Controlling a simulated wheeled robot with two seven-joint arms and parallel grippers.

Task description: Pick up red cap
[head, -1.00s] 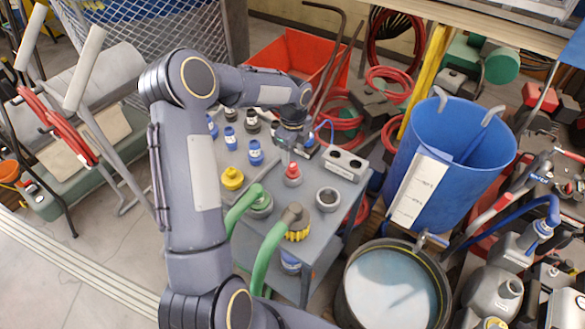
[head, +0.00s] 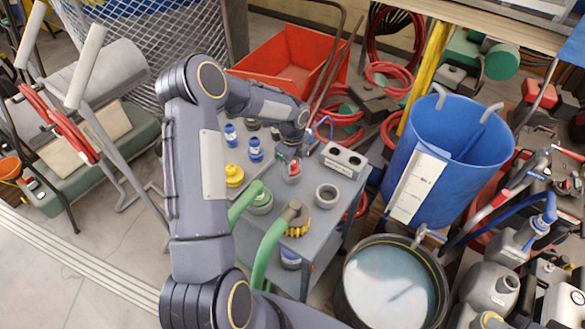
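The red cap (head: 294,168) sits on a pale base on the grey cart top, between the green-topped fitting and the two-hole block. My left gripper (head: 292,161) points down right at it, with its fingers overlapping the cap's upper part. The fingers are small and partly hidden by the wrist, so I cannot tell whether they are open or shut on the cap. My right gripper is not in view.
A yellow cap (head: 234,174), blue caps (head: 255,149), a grey ring (head: 327,195) and a two-hole block (head: 343,160) stand close by on the cart. Green hoses (head: 265,250) rise at its front. A blue bin (head: 450,155) and a bucket (head: 393,285) stand to the right.

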